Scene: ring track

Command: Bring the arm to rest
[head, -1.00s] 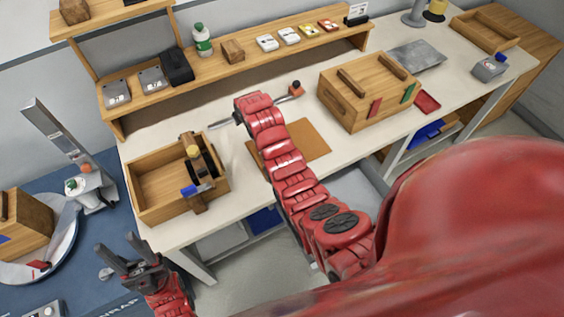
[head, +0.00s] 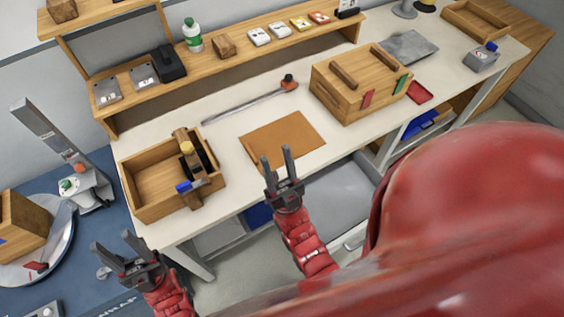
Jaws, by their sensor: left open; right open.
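My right gripper (head: 279,168) is open and empty, with its fingers pointing up in the picture. It shows over the front edge of the white workbench, just below the brown mat (head: 282,137). My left gripper (head: 123,253) is open and empty at the lower left, in front of the bench's left corner. A long thin tool with an orange and dark end (head: 243,106) lies on the bench behind the mat, apart from both grippers.
An open wooden box (head: 143,207) holding dark tools stands at the bench's left end. A closed wooden crate (head: 338,97) stands right of the mat. A wooden shelf (head: 272,52) runs along the back. A wrapping machine (head: 80,180) stands at the left.

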